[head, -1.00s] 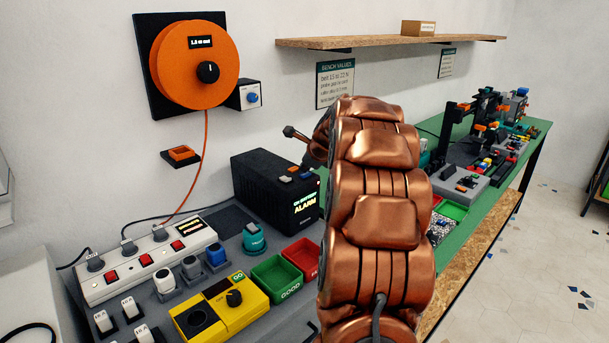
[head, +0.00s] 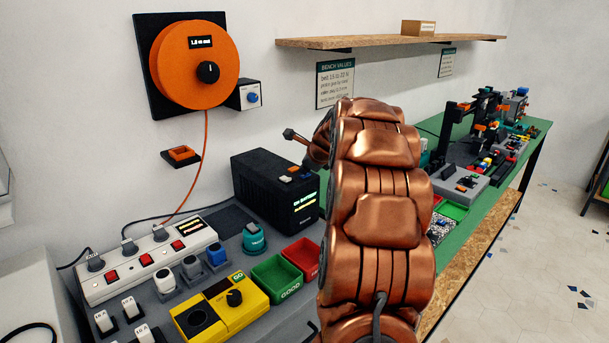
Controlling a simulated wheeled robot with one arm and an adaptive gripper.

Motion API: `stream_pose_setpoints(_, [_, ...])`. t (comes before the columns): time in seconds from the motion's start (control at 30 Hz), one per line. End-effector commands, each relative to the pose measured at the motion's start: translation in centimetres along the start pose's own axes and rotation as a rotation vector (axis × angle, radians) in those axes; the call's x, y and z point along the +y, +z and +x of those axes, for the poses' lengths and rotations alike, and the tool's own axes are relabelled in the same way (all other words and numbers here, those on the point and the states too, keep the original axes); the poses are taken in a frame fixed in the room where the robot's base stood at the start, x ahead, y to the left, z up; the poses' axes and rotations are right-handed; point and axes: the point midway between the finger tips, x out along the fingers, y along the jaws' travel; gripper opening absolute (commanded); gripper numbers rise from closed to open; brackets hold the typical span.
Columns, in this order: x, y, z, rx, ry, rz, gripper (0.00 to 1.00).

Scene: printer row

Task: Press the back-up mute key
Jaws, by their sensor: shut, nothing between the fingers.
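The back-up unit is a black box (head: 262,187) on the bench, in the middle of the head view. Its lit front display (head: 304,203) seems to read "ON BATTERY" above a pale yellow line. I cannot read which is the mute key. My copper arm stands in front of the unit's right side. My gripper is hidden behind it; only a thin dark stalk pokes out to the left, above the unit.
A white power strip (head: 150,262), a yellow box with a dial (head: 219,308), a green bin (head: 277,279) and a red bin (head: 303,258) lie in front of the unit. An orange reel (head: 185,70) hangs on the wall. A shelf (head: 390,42) runs above the bench.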

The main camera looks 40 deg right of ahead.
Motion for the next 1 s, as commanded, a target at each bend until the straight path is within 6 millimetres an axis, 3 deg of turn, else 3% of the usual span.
stream_pose_setpoints(1.0, [-1.3,1.3,-1.8,0.0,0.0,0.0,0.0])
